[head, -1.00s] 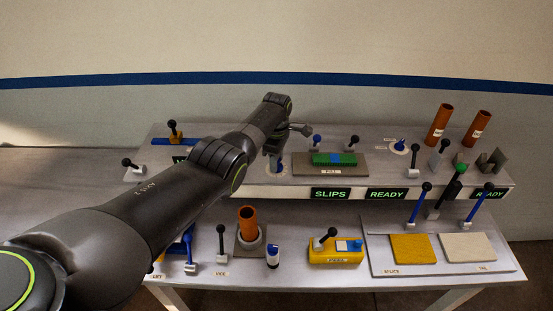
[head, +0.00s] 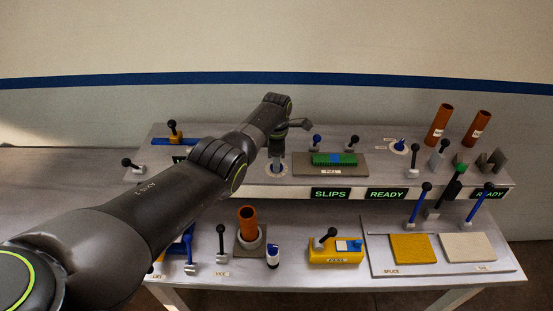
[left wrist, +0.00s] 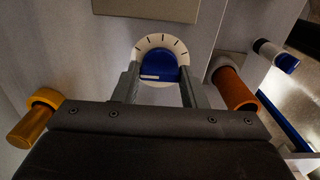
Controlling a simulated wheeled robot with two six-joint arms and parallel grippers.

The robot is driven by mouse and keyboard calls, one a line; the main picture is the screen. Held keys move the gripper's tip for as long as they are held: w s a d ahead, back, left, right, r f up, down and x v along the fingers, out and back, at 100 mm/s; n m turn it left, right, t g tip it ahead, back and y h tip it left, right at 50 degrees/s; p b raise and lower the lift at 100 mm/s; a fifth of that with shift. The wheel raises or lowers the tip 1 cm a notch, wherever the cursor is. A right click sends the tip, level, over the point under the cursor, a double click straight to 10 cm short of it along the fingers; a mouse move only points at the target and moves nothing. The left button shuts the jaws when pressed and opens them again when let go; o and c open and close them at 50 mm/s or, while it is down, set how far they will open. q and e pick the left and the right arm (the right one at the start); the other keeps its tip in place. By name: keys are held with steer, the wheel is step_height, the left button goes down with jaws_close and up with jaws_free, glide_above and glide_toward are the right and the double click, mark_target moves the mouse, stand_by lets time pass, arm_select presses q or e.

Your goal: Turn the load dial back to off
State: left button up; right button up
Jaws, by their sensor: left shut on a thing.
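A blue dial knob on a round white plate with black tick marks (head: 285,169) sits on the raised shelf, left of the green block. In the left wrist view the knob (left wrist: 158,67) has a pale line near its lower edge. My left gripper (head: 276,160) points down over this dial. Its fingers (left wrist: 158,84) are shut on the knob, one on each side. The arm hides part of the shelf to the left, and I cannot read this dial's label. My right gripper is not in view.
A second blue dial (head: 401,147) sits farther right on the shelf. A green block (head: 335,159) lies just right of my gripper. Orange tubes (head: 438,125) stand at the back right. Several levers, a yellow block (head: 336,256) and a cup with an orange tube (head: 248,228) fill the lower bench.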

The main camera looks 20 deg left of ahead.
arm_select(q)
steer(key=shift+w+r, duration=0.2)
steer(key=o, duration=1)
steer(key=shift+s+f, duration=0.1)
step_height(320, 180, up, 2)
steer(key=shift+b, duration=0.4)
step_height(320, 180, up, 16)
steer(key=b, duration=0.2)
steer(key=shift+f, duration=0.25)
